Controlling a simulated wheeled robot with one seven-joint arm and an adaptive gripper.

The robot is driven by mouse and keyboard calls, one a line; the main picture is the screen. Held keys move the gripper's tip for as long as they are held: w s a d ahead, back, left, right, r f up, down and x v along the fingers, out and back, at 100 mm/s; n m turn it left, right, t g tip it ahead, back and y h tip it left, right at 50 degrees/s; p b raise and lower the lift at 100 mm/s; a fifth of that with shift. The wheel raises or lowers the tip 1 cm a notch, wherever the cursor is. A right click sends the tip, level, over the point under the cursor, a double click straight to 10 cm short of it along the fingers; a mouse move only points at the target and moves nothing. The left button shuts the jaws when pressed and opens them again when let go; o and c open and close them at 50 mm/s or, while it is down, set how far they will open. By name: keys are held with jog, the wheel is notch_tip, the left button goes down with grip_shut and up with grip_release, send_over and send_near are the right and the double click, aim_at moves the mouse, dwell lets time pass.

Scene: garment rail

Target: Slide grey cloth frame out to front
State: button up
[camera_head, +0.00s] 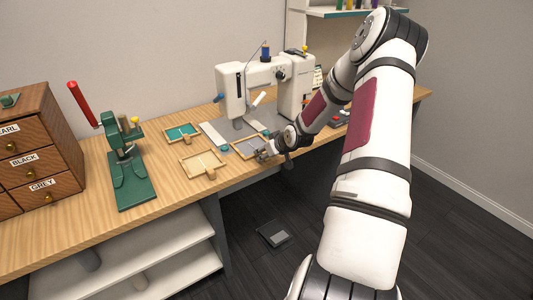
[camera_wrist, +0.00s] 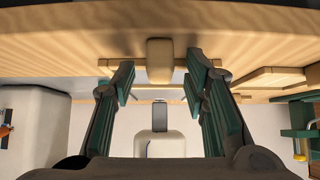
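The grey cloth frame (camera_head: 236,148), a wooden frame around grey cloth, lies on the bench in front of the sewing machine (camera_head: 262,80). My gripper (camera_head: 264,153) is at its front right side and partly covers it. In the wrist view a wooden block-shaped tab (camera_wrist: 160,60) on a wooden frame edge lies between my two fingertips. My gripper (camera_wrist: 161,75) is open there, with a gap on both sides of the tab. In the head view the tab is hidden behind my gripper.
A teal cloth frame (camera_head: 182,132) and a cream cloth frame (camera_head: 203,164) lie to the left. A green press (camera_head: 130,170) with a red lever and a drawer cabinet (camera_head: 38,140) stand further left. A foot pedal (camera_head: 273,234) is on the floor. Space before the bench is open.

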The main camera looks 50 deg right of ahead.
jog(key=v, duration=1.2)
dwell(0.4)
jog(key=shift+a, duration=0.1)
jog(key=s+a+r+n+g+h+p, duration=0.15)
jog(key=s+a+r, duration=0.25)
jog(key=a+r, duration=0.55)
jog(key=s+a+r+n+g+p, duration=0.1)
jog(key=s+a+r+g+p, duration=0.2)
jog(key=a+r, duration=0.7)
jog(key=s+a+r+y, duration=0.1)
jog(key=s+a+r, duration=0.2)
jog(key=s+a, duration=0.5)
jog(key=s+a+r+y, duration=0.2)
jog(key=s+a+r, duration=0.2)
jog(key=s+a, duration=0.4)
jog(key=shift+s+a+p, duration=0.35)
jog(key=shift+s+p, duration=0.1)
jog(key=shift+s, duration=0.3)
